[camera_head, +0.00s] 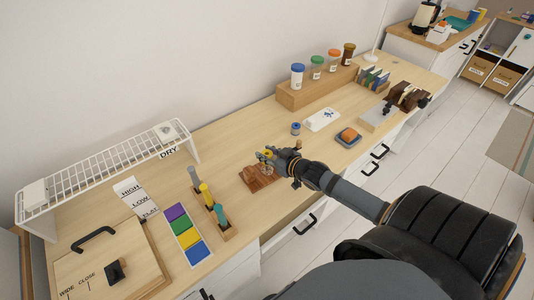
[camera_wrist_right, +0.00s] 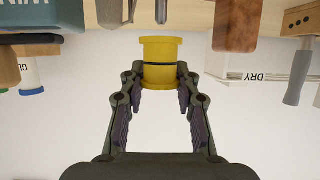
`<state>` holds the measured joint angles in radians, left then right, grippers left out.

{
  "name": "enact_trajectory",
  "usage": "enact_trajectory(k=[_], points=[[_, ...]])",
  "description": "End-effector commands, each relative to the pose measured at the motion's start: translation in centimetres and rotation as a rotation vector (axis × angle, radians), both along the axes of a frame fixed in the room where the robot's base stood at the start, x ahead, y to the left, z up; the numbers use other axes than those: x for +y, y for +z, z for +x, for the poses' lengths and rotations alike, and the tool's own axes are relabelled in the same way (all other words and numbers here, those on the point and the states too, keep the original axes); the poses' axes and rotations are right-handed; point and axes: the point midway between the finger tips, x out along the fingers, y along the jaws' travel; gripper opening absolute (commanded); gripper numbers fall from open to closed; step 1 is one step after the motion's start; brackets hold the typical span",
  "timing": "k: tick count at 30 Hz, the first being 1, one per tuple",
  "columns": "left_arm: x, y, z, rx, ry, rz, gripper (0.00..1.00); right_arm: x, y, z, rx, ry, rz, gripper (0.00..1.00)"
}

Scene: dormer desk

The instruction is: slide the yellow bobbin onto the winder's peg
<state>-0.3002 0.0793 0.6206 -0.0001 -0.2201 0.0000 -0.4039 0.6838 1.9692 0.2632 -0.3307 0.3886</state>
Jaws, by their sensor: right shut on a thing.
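The yellow bobbin (camera_wrist_right: 160,62) is between the fingertips of my right gripper (camera_wrist_right: 160,84) in the right wrist view, with a dark band around its middle. My right gripper is shut on it. In the head view the right gripper (camera_head: 273,155) holds the yellow bobbin (camera_head: 265,153) above a reddish-brown wooden block (camera_head: 258,180), which seems to be the winder's base. The gripper partly covers this block, and I cannot make out the peg clearly in the head view. A short grey upright part (camera_wrist_right: 161,10) shows just past the bobbin in the wrist view. My left gripper is not in view.
Left of the block stands a wooden holder (camera_head: 225,233) with coloured-handled tools. A blue-topped spool (camera_head: 296,128), a white card (camera_head: 322,119) and an orange-topped block (camera_head: 348,136) lie to the right. A wooden riser (camera_head: 297,98) with jars stands behind. A white rack (camera_head: 100,170) is at the left.

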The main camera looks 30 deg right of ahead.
Motion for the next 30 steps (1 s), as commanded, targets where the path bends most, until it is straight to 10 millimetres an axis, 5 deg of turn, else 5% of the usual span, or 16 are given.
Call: enact_trajectory(k=[30], points=[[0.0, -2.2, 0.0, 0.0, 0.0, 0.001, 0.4, 0.0, -2.6, 0.0, 0.0, 0.0, 0.0, 0.1]])
